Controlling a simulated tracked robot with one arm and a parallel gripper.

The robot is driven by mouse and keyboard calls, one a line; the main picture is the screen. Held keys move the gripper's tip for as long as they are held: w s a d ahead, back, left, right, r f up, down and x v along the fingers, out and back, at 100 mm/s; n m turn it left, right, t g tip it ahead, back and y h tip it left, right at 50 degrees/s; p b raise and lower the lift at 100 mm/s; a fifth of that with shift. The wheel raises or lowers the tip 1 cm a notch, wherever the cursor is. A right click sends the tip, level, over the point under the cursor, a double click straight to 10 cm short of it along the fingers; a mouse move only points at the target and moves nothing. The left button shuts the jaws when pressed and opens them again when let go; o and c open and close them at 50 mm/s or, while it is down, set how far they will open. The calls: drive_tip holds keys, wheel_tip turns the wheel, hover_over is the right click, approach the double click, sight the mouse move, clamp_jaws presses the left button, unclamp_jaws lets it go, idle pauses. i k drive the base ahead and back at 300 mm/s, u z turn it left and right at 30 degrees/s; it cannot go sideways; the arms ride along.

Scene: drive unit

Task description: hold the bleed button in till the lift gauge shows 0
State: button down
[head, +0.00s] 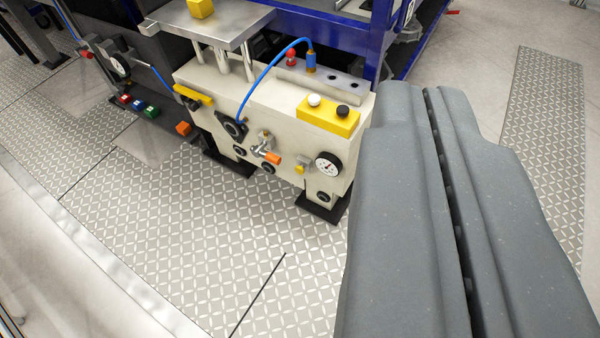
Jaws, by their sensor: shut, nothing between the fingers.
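My gripper (428,92) fills the right of the head view. Its two grey fingers lie side by side, shut, with only a thin dark seam between them and nothing held. Left of the fingertips stands a cream drive unit (205,90). A round white gauge (327,164) sits on its front face at the right; its needle is too small to read. A small yellow part (299,170) is just left of the gauge. A yellow box (325,122) on the unit's top edge carries a white button (314,100) and a black button (343,111). I cannot tell which is the bleed button.
An orange-tipped valve (268,153) sticks out of the unit's front. A blue hose (262,68) arches above it. A metal platform (215,22) stands at the unit's back left. Another gauge (119,66) is farther left. The patterned floor (190,230) in front is clear.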

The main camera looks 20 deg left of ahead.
sight(300, 170)
drive_tip(key=z, duration=0.05)
drive_tip(key=i, duration=1)
drive_tip(key=u, duration=0.05)
